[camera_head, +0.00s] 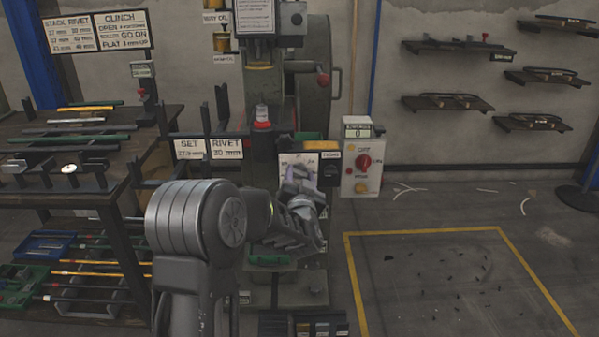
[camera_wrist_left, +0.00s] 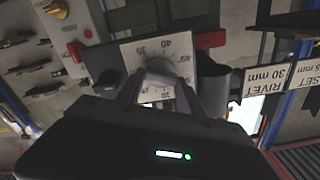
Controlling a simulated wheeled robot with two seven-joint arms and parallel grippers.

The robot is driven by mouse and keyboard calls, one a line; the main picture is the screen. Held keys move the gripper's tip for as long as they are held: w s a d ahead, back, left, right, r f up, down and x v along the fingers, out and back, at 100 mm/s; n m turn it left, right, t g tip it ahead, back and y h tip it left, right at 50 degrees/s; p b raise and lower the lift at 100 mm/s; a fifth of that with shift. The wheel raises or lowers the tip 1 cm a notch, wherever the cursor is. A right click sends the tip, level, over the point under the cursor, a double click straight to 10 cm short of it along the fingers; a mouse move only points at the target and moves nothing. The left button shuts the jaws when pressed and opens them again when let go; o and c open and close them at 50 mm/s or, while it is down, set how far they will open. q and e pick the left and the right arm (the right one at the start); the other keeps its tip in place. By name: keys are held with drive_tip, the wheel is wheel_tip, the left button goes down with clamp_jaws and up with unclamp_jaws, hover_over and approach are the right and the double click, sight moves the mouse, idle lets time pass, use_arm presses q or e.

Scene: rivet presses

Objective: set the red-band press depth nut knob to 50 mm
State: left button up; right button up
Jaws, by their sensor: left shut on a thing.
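The press (camera_head: 262,85) stands in the middle of the head view, with a red band (camera_head: 262,125) on its ram. Its white dial plate (camera_head: 287,160) is partly hidden by my left gripper (camera_head: 300,190). In the left wrist view the dial plate (camera_wrist_left: 182,46) has numbers around a grey round knob (camera_wrist_left: 160,67); 35, 40 and 45 are readable. The left gripper's fingers (camera_wrist_left: 160,88) are shut on the knob, one on each side. The knob's pointer is hidden, so its setting cannot be read. My right gripper is in neither view.
A SET and RIVET 30 mm sign (camera_head: 209,149) stands left of the dial. A control box (camera_head: 361,160) with a red knob is close on the right. A loaded rack (camera_head: 75,160) fills the left. The yellow-outlined floor (camera_head: 450,285) is largely clear.

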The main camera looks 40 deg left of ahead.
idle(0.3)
use_arm(q)
drive_tip(key=o, duration=1.4)
drive_tip(key=shift+s, duration=0.1)
drive_tip(key=p+v, duration=0.1)
drive_tip(key=v, duration=0.6)
drive_tip(key=shift+s+d, duration=0.2)
drive_tip(key=shift+d, duration=0.1)
